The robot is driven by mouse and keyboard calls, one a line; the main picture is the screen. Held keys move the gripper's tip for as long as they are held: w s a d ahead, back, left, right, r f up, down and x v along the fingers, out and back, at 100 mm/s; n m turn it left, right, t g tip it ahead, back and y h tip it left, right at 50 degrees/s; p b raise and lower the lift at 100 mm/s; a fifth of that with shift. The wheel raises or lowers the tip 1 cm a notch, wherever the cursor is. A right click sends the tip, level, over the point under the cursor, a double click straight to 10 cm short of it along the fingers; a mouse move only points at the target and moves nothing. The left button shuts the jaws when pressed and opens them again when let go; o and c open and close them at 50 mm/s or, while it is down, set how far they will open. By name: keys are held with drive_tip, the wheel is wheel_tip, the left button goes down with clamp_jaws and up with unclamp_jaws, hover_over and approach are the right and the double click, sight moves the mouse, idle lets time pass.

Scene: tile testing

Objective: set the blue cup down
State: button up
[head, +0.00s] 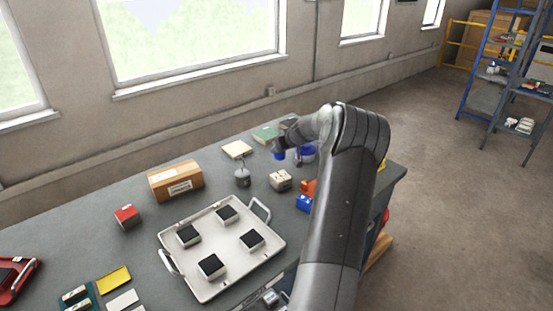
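My gripper (279,147) is small in the head view, at the far right part of the grey worktable (215,157). A small blue object (280,156), likely the blue cup, shows right at its fingertips. Whether the fingers are closed around it, and whether it touches the table, is too small to tell. A second blue thing (308,151) shows just to the right, partly hidden by my arm.
A green block (265,136), a cream tile (237,149), a grey weight-like object (242,177) and a beige block (280,180) stand nearby. A white tray (205,288) with several dark-topped blocks and a cardboard box (176,180) are further left. My arm hides the table's right part.

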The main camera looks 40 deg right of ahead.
sight(277, 158)
drive_tip(key=shift+w+a+f, duration=0.35)
drive_tip(key=shift+w+f, duration=0.15)
drive_tip(key=shift+w, duration=0.3)
drive_tip(key=shift+f, duration=2.05)
drive_tip(key=o, duration=1.1)
drive_tip(key=shift+f, duration=0.15)
